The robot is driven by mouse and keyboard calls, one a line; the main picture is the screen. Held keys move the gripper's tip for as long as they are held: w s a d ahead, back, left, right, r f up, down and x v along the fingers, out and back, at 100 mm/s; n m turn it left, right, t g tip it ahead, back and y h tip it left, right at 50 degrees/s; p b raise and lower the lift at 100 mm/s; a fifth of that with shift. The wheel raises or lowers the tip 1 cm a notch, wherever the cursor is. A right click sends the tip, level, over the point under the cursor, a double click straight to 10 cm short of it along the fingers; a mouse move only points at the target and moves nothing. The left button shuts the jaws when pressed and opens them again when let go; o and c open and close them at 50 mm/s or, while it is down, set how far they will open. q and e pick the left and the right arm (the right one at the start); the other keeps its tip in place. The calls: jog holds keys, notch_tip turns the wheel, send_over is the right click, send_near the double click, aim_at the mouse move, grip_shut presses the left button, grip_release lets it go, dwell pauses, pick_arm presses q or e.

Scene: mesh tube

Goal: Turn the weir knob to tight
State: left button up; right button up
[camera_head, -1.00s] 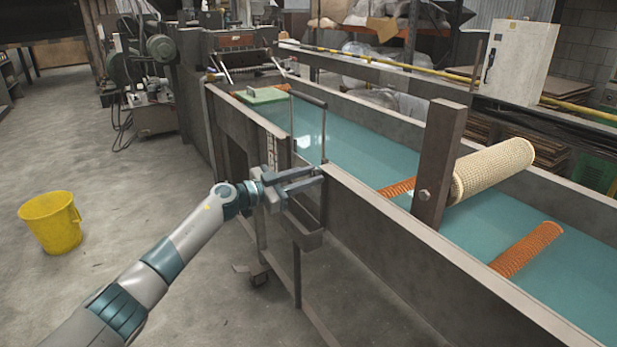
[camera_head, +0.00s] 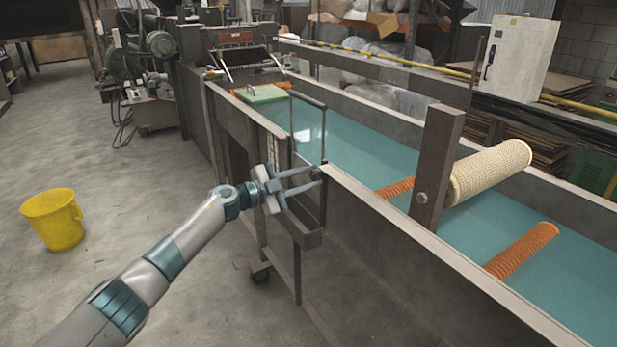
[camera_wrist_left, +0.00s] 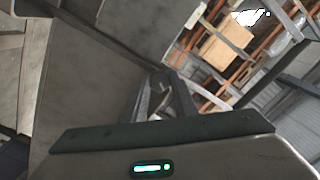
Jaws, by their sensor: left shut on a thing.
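The weir (camera_head: 308,128) is a clear pane in a dark frame, set across the water channel near its front wall. My left gripper (camera_head: 318,176) reaches in from the left, with its fingertips at the outer side of the channel wall beside the weir's near post. It is shut on the weir knob, which is small and mostly hidden by the fingertips. In the left wrist view the two dark fingers (camera_wrist_left: 160,80) converge beside a grey metal wall, and the knob cannot be made out clearly. My right gripper is not in view.
The long channel (camera_head: 450,255) holds teal water, with a dark upright post (camera_head: 437,165), a cream roller (camera_head: 490,172) and orange ribbed tubes (camera_head: 522,250). A metal ledge (camera_head: 308,240) sits just below the gripper. A yellow bucket (camera_head: 53,218) stands on open floor at left.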

pick_arm(q)
jog(key=shift+f, duration=0.1)
dwell(0.4)
jog(key=o, duration=1)
jog(key=shift+o, duration=0.2)
jog(key=shift+a, duration=0.15)
jog(key=v, duration=1.7)
jog(key=shift+s, duration=0.15)
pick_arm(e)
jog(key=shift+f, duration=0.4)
